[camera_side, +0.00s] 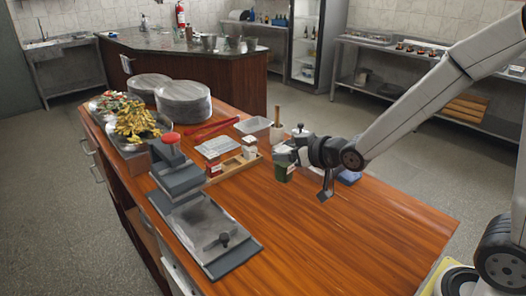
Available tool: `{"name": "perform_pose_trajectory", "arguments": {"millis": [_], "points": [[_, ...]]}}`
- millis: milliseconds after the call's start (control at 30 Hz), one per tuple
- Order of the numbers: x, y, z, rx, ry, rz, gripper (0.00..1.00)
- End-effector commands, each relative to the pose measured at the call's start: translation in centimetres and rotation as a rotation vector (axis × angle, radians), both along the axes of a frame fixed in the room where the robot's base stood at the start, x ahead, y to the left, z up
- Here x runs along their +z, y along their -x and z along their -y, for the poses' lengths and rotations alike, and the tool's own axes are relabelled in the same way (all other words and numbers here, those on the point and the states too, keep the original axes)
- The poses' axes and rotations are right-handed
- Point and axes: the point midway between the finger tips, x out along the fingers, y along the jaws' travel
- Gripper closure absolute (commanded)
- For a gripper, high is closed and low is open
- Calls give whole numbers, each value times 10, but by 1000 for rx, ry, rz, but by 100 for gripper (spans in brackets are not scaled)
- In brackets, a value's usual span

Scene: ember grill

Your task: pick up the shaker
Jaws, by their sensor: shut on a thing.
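My gripper (286,156) is over the right half of the wooden counter, reaching in from the right. Its jaws are shut around the upper part of a small dark green container (284,173), which looks like the shaker. The jaws hide its top. It looks upright, and I cannot tell whether its base touches the counter.
A wooden tray (245,163) with small boxes is just left of my gripper. A clear tub (254,126) stands behind. A press with a red knob (171,138) and food trays (138,124) are left. The front right counter (330,240) is clear.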

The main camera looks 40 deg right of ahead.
Motion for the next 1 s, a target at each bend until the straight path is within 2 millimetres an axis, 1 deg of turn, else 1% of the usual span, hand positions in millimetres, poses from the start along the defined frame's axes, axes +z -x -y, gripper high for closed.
{"name": "perform_pose_trajectory", "arguments": {"millis": [200, 733, 867, 1000], "points": [[2, 4, 0, 0, 0, 2, 100], [2, 4, 0, 0, 0, 1, 100], [2, 1, 0, -1, 0, 1, 100], [3, -10, 1, -4, 1, 0, 100]]}}
